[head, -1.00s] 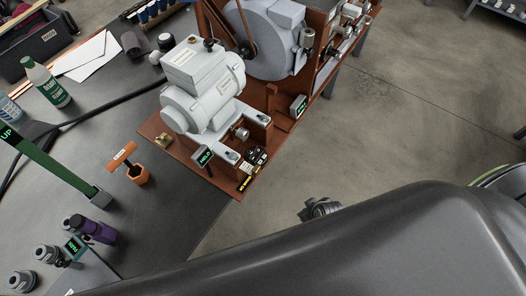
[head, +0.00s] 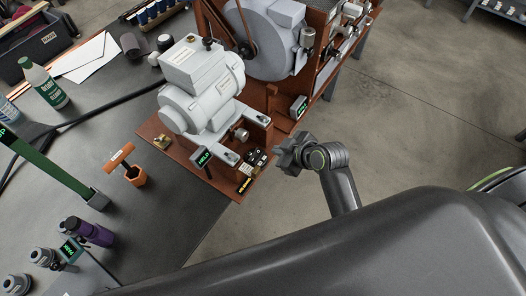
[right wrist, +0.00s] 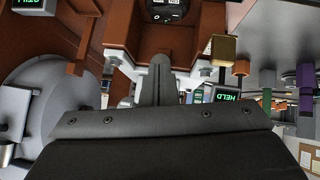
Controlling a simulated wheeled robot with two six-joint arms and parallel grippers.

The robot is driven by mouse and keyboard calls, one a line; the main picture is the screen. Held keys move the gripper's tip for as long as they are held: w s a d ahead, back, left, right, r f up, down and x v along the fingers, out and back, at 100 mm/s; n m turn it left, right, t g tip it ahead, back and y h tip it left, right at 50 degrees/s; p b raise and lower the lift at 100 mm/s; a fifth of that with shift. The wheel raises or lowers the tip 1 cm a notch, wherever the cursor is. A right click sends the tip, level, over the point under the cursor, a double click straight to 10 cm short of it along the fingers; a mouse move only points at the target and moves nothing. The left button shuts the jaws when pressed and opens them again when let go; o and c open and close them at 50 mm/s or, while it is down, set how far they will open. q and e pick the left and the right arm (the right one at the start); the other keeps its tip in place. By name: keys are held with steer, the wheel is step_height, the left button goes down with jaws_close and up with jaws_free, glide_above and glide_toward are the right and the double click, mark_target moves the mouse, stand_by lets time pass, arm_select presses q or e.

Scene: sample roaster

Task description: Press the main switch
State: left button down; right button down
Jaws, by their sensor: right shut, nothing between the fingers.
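The main switch (head: 257,158) looks like a small black block with pale rockers on the front corner of the brown machine base (head: 238,192), beside a yellow label. It also shows cut off at the top edge of the right wrist view (right wrist: 166,13). My right gripper (head: 284,157) is shut and empty, just right of the switch in the head view, with a small gap between them in the picture. In the right wrist view its closed fingers (right wrist: 161,68) point up toward the switch. My left gripper is not in view.
A grey motor (head: 203,85) stands on the base behind the switch. Small HELD displays (head: 203,158) stand close by. An orange-handled tool (head: 119,155) in its holder, a green-white bottle (head: 45,84) and a purple flask (head: 90,231) are further left. Open floor lies right.

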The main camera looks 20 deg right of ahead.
steer(key=shift+w, duration=0.1)
glide_above(257, 151)
steer(key=s, duration=0.3)
steer(key=f, duration=0.7)
steer(key=shift+d+f, duration=0.1)
steer(key=shift+d, duration=0.1)
steer(key=shift+d+f, duration=0.25)
steer(key=shift+f, duration=0.9)
steer(key=shift+w+d+f, duration=0.1)
steer(key=shift+d+f, duration=0.05)
steer(key=shift+f, duration=0.55)
